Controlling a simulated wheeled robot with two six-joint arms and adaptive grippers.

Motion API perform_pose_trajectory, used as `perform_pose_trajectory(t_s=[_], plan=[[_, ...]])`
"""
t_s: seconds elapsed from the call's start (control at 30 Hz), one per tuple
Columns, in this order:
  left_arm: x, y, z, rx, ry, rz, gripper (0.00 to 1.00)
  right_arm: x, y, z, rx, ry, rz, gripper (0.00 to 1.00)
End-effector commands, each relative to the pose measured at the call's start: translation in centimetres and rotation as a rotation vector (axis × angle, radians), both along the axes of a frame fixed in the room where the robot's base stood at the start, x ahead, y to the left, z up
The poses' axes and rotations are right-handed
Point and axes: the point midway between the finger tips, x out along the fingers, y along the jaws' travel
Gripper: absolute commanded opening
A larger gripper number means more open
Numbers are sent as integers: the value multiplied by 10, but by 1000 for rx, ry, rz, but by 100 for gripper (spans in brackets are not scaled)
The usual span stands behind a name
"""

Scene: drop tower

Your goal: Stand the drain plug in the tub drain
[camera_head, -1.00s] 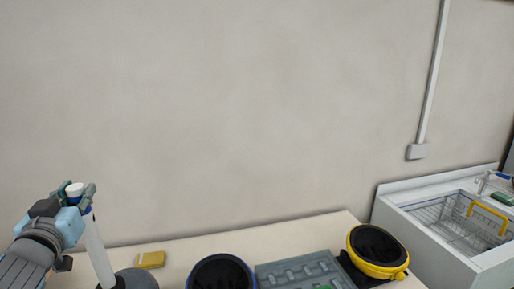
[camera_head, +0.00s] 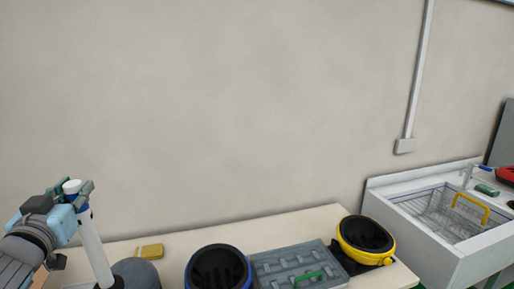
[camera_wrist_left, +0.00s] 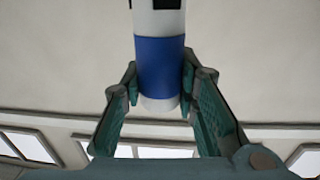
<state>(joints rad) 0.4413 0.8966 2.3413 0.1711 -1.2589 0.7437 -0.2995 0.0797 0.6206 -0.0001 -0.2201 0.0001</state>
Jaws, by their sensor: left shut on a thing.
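A long white tube with a blue band near its top, which looks like the drain plug (camera_head: 92,245), stands nearly upright with a slight tilt at the lower left of the head view. My left gripper (camera_head: 76,193) is shut on it near the top. In the left wrist view the fingers (camera_wrist_left: 157,92) press both sides of the blue band of the drain plug (camera_wrist_left: 158,62). Its lower end is dark and cut by the head view's bottom edge. A white sink-like tub (camera_head: 428,251) stands at the right; its drain is not visible. My right gripper is out of view.
On the pale table (camera_head: 285,222) are a yellow block (camera_head: 149,251), a dark grey dome (camera_head: 137,272), a blue-rimmed bowl (camera_head: 217,267), a grey case (camera_head: 290,260) and a yellow-rimmed bowl (camera_head: 366,238). A wire basket (camera_head: 440,212) with a yellow handle sits in the tub.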

Motion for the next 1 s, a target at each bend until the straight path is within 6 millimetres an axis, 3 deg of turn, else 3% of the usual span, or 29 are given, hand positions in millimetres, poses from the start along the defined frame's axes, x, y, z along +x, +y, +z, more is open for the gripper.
perform_pose_trajectory(t_s=[0.3,0.47,0.67,1.0], plan=[[2,-36,20,-2,-6,-144,0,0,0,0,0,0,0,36],[0,-67,19,0,-4,-259,0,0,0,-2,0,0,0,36],[-11,-112,-6,-1,0,-429,0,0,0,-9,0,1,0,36],[-47,-172,-76,-2,3,-678,0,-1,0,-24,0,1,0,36]])
